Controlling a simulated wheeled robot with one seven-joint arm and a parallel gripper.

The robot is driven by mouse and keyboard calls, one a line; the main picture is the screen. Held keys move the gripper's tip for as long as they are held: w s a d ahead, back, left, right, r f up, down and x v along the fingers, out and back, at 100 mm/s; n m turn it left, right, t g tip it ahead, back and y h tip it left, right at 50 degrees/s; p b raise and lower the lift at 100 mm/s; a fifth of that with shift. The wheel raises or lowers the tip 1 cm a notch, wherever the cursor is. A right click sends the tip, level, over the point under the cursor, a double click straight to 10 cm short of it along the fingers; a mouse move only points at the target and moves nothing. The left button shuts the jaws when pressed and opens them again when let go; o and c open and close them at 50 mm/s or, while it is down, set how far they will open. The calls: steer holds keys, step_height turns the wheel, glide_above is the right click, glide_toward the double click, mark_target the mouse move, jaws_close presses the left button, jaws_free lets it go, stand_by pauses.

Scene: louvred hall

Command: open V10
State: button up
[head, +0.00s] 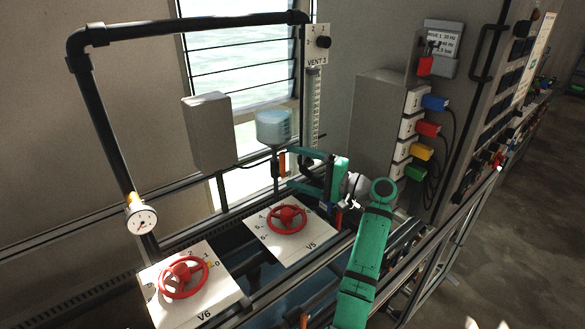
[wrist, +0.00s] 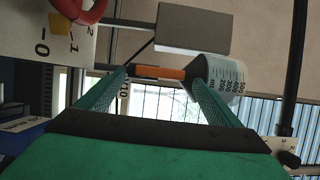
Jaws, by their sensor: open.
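An orange lever handle (head: 282,163) sits below a translucent graduated container (head: 273,127) in the head view. In the wrist view the orange handle (wrist: 158,72) lies crosswise, with a partly hidden label ending in "10" (wrist: 124,92) below it. The container (wrist: 222,78) is to its right there. My teal gripper (head: 289,167) is open, its two fingers pointing at the handle. In the wrist view the handle spans the gap between the fingertips (wrist: 160,76). I cannot tell whether either finger touches it.
Red handwheels V5 (head: 286,220) and V6 (head: 183,277) stand on white plates in front. A grey box (head: 208,132) on a post is left of the container. A cabinet with coloured plugs (head: 428,128) is to the right. A black pipe (head: 190,28) with a gauge (head: 142,220) arches above.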

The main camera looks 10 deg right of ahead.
steer(key=v, duration=0.9)
steer(key=shift+f, duration=0.1)
